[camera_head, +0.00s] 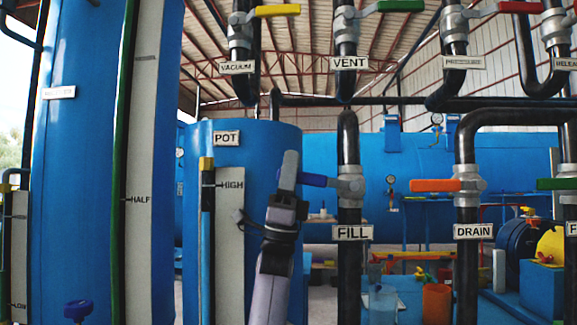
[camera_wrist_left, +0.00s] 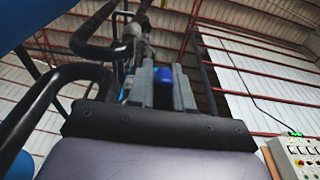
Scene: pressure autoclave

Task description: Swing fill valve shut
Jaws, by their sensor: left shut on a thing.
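The fill valve (camera_head: 351,186) is a silver body on a black vertical pipe, just above the white FILL label (camera_head: 352,232). Its blue handle (camera_head: 318,181) points left from the body and lies about level. My left gripper (camera_head: 289,172) comes up from below and is shut on the handle near its outer end, hiding that end. In the left wrist view the blue of the handle (camera_wrist_left: 179,74) shows at the fingertips of the left gripper (camera_wrist_left: 164,86). My right gripper is not in view.
The drain valve with an orange handle (camera_head: 436,185) stands to the right. Vacuum (camera_head: 277,11) and vent (camera_head: 400,6) handles are above. The blue pot (camera_head: 262,145) stands behind my left gripper. A control box (camera_wrist_left: 296,157) shows at right in the wrist view.

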